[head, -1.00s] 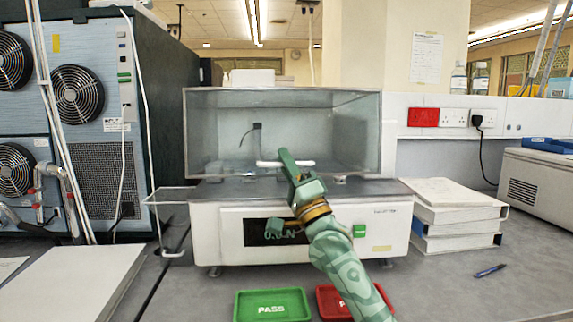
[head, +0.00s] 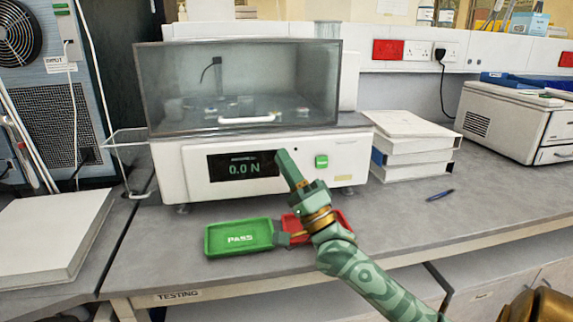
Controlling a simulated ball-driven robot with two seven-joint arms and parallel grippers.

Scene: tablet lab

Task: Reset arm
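My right gripper (head: 281,197) is in front of the white tester (head: 335,160), its arm coming in from the lower right. Its two green fingers are wide apart and nothing shows between them. One finger overlaps the right end of the display (head: 238,167), which reads 0.0 N. The other overlaps the edge of the red tray (head: 340,218). The tester's clear cover (head: 160,85) is down, with a white handle (head: 247,120) on its front. The gripper is apart from the handle. My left gripper is out of view.
A green PASS tray (head: 238,237) lies on the grey bench (head: 400,205), left of the red tray. White binders (head: 410,150) are stacked right of the tester. A blue pen (head: 440,195) lies nearby. A pale slab (head: 45,235) lies at left.

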